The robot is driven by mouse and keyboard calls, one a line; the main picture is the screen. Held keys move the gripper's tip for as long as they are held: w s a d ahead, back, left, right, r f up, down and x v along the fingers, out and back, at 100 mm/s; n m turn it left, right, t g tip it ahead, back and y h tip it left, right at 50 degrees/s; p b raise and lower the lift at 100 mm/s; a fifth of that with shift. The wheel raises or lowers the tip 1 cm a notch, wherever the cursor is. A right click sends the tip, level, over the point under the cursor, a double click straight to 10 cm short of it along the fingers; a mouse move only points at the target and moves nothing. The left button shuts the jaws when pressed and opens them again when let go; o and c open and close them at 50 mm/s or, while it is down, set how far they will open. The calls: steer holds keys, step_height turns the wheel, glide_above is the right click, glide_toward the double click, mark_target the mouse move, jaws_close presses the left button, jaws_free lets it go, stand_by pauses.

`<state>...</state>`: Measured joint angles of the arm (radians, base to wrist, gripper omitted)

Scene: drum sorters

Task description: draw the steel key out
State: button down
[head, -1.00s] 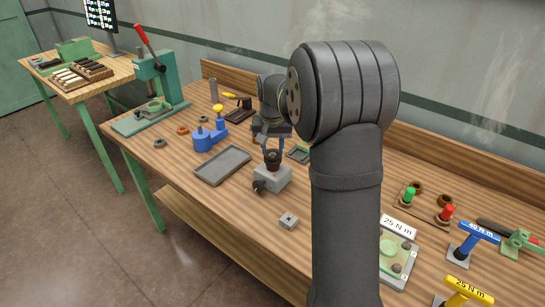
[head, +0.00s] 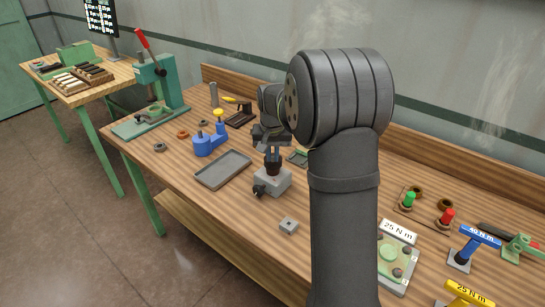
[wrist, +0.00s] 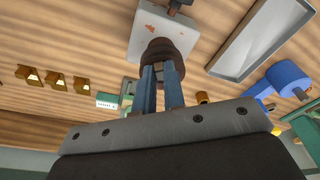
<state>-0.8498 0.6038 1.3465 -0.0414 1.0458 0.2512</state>
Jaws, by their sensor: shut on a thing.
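A dark brown drum (head: 272,168) stands upright on a grey block fixture (head: 276,183) near the middle of the bench. In the wrist view the drum (wrist: 164,48) is just beyond my fingertips, with the pale fixture (wrist: 150,32) behind it. My gripper (head: 273,151) is right at the top of the drum. Its two blue-grey fingers (wrist: 160,74) are close together and shut on a small piece at the drum's mouth, taken to be the steel key. The fingers and drum hide most of the key, and I cannot tell how deep it sits.
A shallow grey tray (head: 223,170) lies left of the fixture, and a blue fixture (head: 208,141) stands behind it. A green press (head: 158,95) stands at the far left. The bench's front left is mostly clear.

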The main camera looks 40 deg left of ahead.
steer(key=r, duration=0.2)
steer(key=d+r, duration=0.1)
steer(key=r, duration=0.1)
steer(key=shift+w+r, duration=0.2)
steer(key=shift+r, duration=0.05)
steer(key=w+d+r, duration=0.2)
steer(key=d+r, duration=0.4)
steer(key=d, duration=0.4)
steer(key=shift+w+d+r, duration=0.15)
steer(key=shift+w, duration=0.25)
